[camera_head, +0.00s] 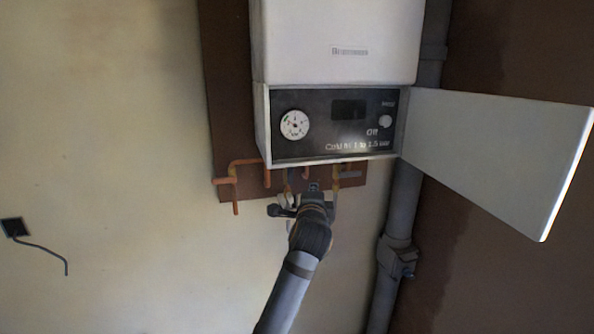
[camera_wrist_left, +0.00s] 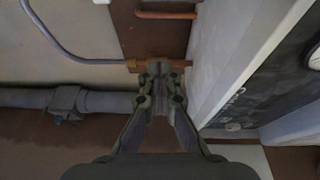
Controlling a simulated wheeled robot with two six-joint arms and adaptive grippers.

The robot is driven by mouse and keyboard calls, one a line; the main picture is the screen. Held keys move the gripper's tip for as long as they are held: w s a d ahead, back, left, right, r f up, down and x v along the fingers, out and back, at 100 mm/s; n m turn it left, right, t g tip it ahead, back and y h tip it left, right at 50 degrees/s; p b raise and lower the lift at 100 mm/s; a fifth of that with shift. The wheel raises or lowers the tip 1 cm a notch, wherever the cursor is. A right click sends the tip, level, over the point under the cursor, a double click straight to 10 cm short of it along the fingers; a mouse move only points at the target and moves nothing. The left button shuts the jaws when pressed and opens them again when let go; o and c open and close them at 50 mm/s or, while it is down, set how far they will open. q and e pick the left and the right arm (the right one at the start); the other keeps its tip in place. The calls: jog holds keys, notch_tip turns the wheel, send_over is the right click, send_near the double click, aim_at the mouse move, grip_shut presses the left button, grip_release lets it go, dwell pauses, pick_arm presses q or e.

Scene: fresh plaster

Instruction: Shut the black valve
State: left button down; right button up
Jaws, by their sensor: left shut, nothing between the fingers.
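My left gripper (camera_head: 313,188) reaches up to the pipes below the white boiler, and its fingers are shut and empty. In the left wrist view the fingertips (camera_wrist_left: 160,72) are close together in front of a copper pipe with a brass fitting (camera_wrist_left: 131,64). A greyish part shows at the fingertips; I cannot tell whether it is the valve or whether they touch it. I cannot make out the black valve clearly in the head view, where my gripper covers part of the pipework. My right gripper is not in view.
The boiler (camera_head: 335,45) has a dark control panel (camera_head: 333,112) with a round gauge (camera_head: 295,124). Its white flap (camera_head: 500,150) hangs open at the right. A thick grey pipe (camera_head: 402,205) runs down beside it. The wall at the left is mostly clear.

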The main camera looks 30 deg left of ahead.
pick_arm(q)
jog(key=r, duration=0.1)
jog(key=s+r, duration=0.1)
jog(key=r, duration=0.1)
jog(key=shift+s+a+y, duration=0.15)
jog(key=shift+a+y, duration=0.05)
jog(key=shift+y, duration=0.1)
jog(key=w+a+p, duration=0.5)
jog(key=a, duration=0.2)
jog(key=shift+w+a, duration=0.25)
jog(key=shift+w, duration=0.15)
jog(key=shift+f, duration=0.1)
